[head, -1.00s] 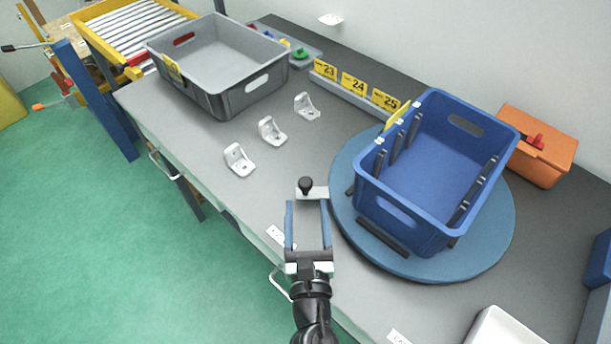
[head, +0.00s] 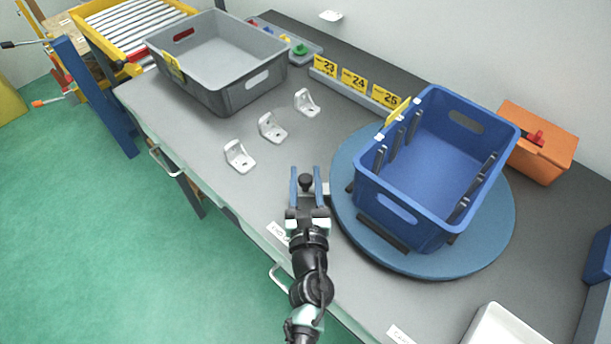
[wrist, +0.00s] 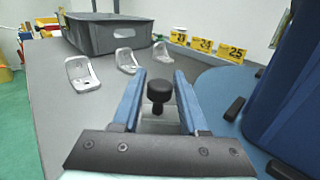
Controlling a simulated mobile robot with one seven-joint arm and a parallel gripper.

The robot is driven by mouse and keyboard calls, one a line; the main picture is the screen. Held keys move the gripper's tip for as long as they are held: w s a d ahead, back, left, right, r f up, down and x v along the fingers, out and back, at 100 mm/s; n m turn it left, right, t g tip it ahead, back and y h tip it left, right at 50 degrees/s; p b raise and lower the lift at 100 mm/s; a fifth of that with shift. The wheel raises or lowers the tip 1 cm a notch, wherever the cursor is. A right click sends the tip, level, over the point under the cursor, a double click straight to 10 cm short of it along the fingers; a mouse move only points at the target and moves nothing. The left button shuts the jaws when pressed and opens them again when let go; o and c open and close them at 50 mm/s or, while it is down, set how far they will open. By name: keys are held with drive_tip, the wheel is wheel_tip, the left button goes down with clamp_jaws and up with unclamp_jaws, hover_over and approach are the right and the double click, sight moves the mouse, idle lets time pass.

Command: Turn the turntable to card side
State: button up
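The blue round turntable (head: 487,246) stands on the grey bench and carries a blue crate (head: 470,110) with black dividers. A yellow card (head: 397,111) sits on the crate's back-left rim. A black knob (head: 306,181) on a light arm sticks out from the turntable's left edge; it also shows in the wrist view (wrist: 159,92). My gripper (head: 307,172) is open, with its two blue fingers on either side of the knob. In the wrist view the gripper (wrist: 159,82) has a gap on each side of the knob.
Three white brackets (head: 271,128) lie in a row left of the turntable. A grey crate (head: 225,65) stands at the back left. Yellow number cards (head: 354,80) stand behind. An orange box (head: 537,145) is at the right, a white tray (head: 500,328) at the front.

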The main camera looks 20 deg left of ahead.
clamp_jaws()
idle(1.1)
